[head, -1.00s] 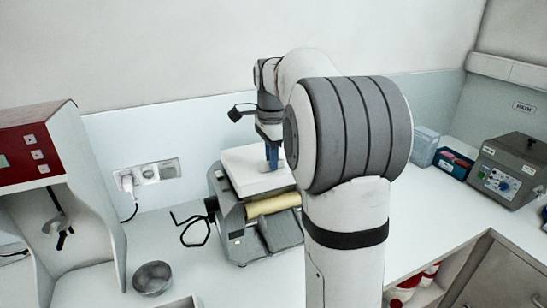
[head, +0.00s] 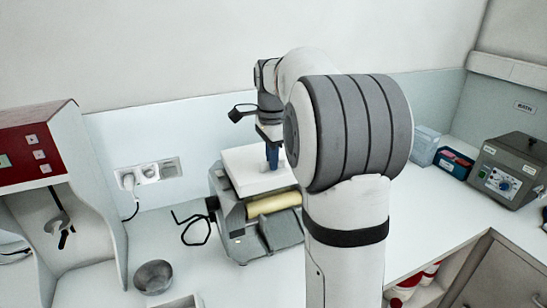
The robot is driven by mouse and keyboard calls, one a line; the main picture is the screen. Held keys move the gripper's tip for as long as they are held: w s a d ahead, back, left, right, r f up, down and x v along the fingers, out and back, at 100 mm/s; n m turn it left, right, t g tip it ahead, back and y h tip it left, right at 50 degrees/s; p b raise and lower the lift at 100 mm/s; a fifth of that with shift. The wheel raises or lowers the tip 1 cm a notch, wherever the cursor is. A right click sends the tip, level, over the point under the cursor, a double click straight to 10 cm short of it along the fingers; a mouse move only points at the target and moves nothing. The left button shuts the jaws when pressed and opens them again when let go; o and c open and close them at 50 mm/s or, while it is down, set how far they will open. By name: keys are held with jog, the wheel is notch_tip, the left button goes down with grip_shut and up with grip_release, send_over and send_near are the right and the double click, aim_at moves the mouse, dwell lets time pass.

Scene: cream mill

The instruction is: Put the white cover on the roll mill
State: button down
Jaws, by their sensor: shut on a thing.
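The roll mill (head: 232,213) is a grey machine with a yellowish roller, standing on the white counter in the middle of the head view. The white cover (head: 239,164) is a flat white slab at the top of the mill's back part. I cannot tell whether it rests fully on the mill. My gripper (head: 272,164) points down at the cover with its blue fingers and is shut on it. My arm hides the right side of the mill and part of the cover.
A metal bowl (head: 153,277) stands at the front left, near a red and white machine (head: 38,146). A grey bath unit (head: 511,170) and a blue box (head: 455,163) stand at the right.

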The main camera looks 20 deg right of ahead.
jog(key=shift+f, duration=0.7)
dwell(1.4)
jog(key=c, duration=1.4)
grip_release()
jog(key=shift+c, duration=0.2)
jog(key=shift+r, duration=0.1)
notch_tip(320, 180, up, 8)
jog(key=shift+f+b, duration=0.2)
jog(key=shift+b, duration=0.35)
jog(key=s+a+f+n+t, duration=0.1)
jog(key=s+a+f+n, duration=0.2)
jog(key=s+f+n, duration=0.2)
jog(key=s+a+f+n+t, duration=0.1)
jog(key=s+a+f+n, duration=0.3)
jog(key=s+n, duration=0.3)
jog(key=s+a+f+n+t+b, duration=0.1)
jog(key=s+a+f+n, duration=0.3)
jog(key=s, duration=0.8)
notch_tip(320, 180, down, 2)
jog(key=shift+s+a+f+n, duration=0.15)
jog(key=shift+a+f+n, duration=0.1)
jog(key=shift+n, duration=0.85)
